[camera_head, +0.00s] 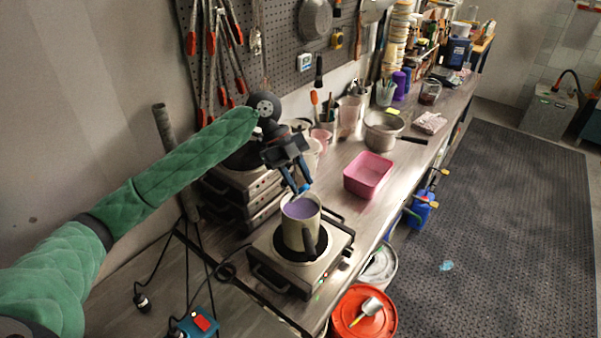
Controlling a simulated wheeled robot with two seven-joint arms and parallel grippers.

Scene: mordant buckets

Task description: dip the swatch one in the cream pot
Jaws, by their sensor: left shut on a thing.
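The cream pot (297,236) stands upright on a hot plate and holds purple liquid (300,207). My left gripper (304,190) comes in from the left and points down right over the pot's mouth, its fingertips near the back of the rim. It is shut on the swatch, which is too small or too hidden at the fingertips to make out. I cannot tell whether the swatch touches the liquid. My right gripper is not in view.
The hot plate (277,274) sits near the bench's front edge. A pink tub (368,175) stands to the right of the pot, and a metal pot (383,131) is farther back. Stacked hot plates (240,190) stand behind left. An orange-lidded bucket (364,314) is on the floor.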

